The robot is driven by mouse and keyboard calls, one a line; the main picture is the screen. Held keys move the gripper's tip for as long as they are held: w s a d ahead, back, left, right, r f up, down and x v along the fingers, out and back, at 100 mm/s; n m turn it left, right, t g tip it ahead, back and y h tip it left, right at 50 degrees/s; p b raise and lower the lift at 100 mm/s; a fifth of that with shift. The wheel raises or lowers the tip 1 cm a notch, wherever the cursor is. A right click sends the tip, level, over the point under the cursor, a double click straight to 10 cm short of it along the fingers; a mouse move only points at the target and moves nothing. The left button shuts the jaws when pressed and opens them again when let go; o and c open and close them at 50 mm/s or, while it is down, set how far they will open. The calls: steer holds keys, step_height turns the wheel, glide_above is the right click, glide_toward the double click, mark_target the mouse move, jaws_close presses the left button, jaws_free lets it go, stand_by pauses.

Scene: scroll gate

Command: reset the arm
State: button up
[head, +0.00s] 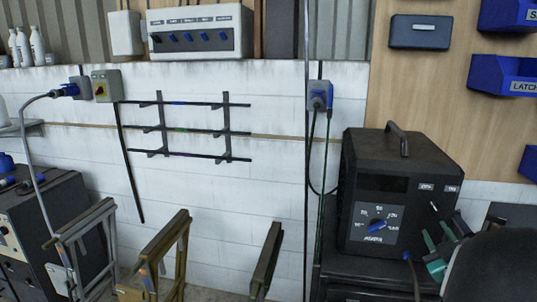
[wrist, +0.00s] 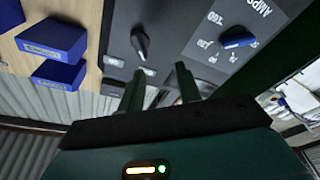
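My gripper (wrist: 160,72) shows in the wrist view with its two dark fingers apart and nothing held between them. In the head view my gripper (head: 442,232) is at the lower right, in front of the black machine (head: 372,170), partly hidden by my own dark arm. The machine's front has a blue dial (head: 376,226) and OFF and ON labels. In the wrist view a black lever switch (wrist: 140,42) stands beyond the fingertips, apart from them as far as I can tell, and the blue dial (wrist: 238,37) is to the right.
Blue bins (head: 500,75) hang on the wooden panel at the right. A wall rack with dark rods (head: 185,130) is at centre left. Metal stands (head: 165,250) occupy the lower left. A cable runs from the wall socket (head: 320,95) beside the machine.

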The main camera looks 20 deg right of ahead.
steer(key=w+a+r+m+g+y, duration=0.1)
steer(key=w+a+m+g, duration=0.15)
steer(key=a, duration=0.85)
steer(key=w+a+m+g+y, duration=0.1)
steer(key=w+a+m+g, duration=0.2)
steer(key=a, duration=0.8)
steer(key=s+a+f+n+g+y, duration=0.1)
steer(key=s+a+g+y, duration=0.1)
steer(key=s+a, duration=0.5)
steer(key=s+a+f+n+g+y, duration=0.1)
steer(key=s+a+g, duration=0.4)
steer(key=a, duration=0.8)
steer(key=s+f+y, duration=0.1)
steer(key=s+y, duration=0.1)
steer(key=shift+s+a+f+y, duration=0.2)
steer(key=shift+a+f+y, duration=0.1)
steer(key=shift+a, duration=0.1)
steer(key=shift+d, duration=0.2)
